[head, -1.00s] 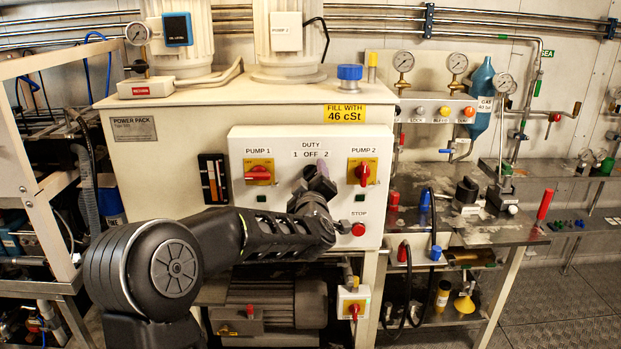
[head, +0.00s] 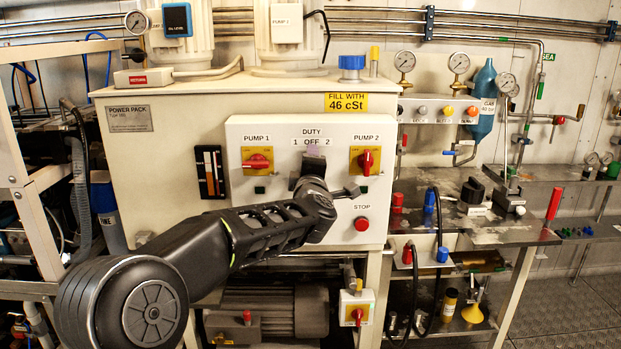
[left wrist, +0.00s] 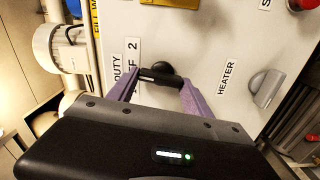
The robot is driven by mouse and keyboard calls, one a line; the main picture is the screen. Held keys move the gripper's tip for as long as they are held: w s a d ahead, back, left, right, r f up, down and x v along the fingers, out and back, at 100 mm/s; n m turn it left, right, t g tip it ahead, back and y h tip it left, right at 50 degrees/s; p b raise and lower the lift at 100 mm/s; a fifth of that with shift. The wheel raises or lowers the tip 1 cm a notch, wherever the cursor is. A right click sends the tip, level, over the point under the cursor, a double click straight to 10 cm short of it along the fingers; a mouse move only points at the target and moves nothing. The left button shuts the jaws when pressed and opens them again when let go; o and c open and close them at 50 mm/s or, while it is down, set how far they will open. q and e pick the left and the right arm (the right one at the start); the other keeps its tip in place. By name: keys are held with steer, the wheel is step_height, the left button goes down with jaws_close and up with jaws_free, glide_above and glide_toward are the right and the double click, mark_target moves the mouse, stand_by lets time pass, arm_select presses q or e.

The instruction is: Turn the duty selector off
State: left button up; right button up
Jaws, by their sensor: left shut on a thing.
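The duty selector is a black knob (left wrist: 160,76) on the white control panel, seen in the left wrist view beside the labels DUTY, OFF and 2. My left gripper (left wrist: 158,88) has its two purple fingers closed on the knob's bar, one on each side. The bar lies roughly across the label row, but its exact setting is hard to tell. In the head view, my left gripper (head: 313,168) is in front of the selector under the DUTY label (head: 312,133) and hides it. My right gripper is not in view.
On the panel (head: 290,235), the red Pump 1 switch (head: 257,161) and Pump 2 switch (head: 366,160) flank my gripper. A red stop button (head: 361,224) sits close below right. A grey heater knob (left wrist: 265,88) shows in the wrist view. A cluttered bench (head: 480,232) stands right.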

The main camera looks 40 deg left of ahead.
arm_select(q)
steer(key=shift+f+n+b, duration=0.15)
steer(key=shift+n+b, duration=0.35)
steer(key=shift+n, duration=0.3)
steer(key=o, duration=1.4)
steer(key=shift+c, duration=0.2)
steer(key=shift+s, duration=0.1)
steer(key=v, duration=0.7)
steer(key=shift+s+d+b, duration=0.2)
steer(key=shift+d+b, duration=0.05)
steer(key=shift+b, duration=0.15)
